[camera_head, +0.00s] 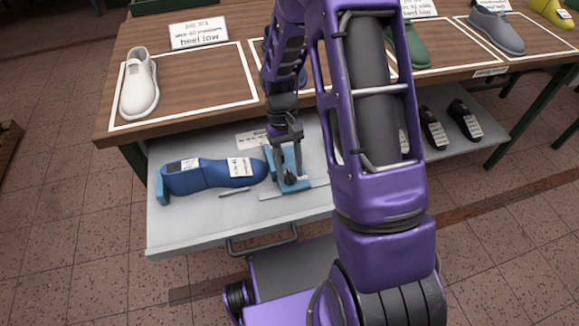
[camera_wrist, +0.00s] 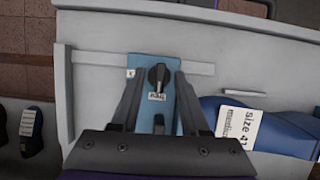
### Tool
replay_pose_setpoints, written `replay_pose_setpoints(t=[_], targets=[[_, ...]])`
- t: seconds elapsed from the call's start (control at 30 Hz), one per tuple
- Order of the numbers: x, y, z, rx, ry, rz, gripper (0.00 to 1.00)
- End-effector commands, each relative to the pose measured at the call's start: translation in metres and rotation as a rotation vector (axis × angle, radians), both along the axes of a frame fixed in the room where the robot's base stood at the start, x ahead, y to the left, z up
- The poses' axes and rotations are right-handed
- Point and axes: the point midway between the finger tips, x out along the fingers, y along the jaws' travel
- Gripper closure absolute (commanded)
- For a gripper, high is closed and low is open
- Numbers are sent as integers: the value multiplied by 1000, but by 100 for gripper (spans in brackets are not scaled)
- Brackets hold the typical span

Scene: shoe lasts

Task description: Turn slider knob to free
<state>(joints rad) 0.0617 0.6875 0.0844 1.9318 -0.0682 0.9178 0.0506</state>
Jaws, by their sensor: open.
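The slider knob (camera_wrist: 157,74) is a small dark lever on a light blue slider block (camera_wrist: 146,63); its narrow part points down toward a small white label in the wrist view. A second small label sits left of the knob; I cannot read either surely. The blue slider also shows in the head view (camera_head: 276,158) on the grey drawer. My gripper (camera_wrist: 157,82) is open, with one finger on each side of the knob in the wrist view. I cannot tell whether either finger touches it. In the head view my gripper (camera_head: 288,168) is over the slider.
A blue shoe last (camera_head: 208,175) with white labels lies beside the slider on the pulled-out grey drawer (camera_head: 190,232). A thin grey rod (camera_head: 234,192) lies in front of it. Dark lasts (camera_head: 433,128) sit at right.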

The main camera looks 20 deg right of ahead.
Motion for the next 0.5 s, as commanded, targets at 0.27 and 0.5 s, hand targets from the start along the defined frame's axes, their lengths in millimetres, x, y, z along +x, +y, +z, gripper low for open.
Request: replay_pose_setpoints(t=[0.27, 0.5], targets=[[8, 0, 18, 0, -4, -1, 55], [29, 1, 70, 0, -6, -1, 55]])
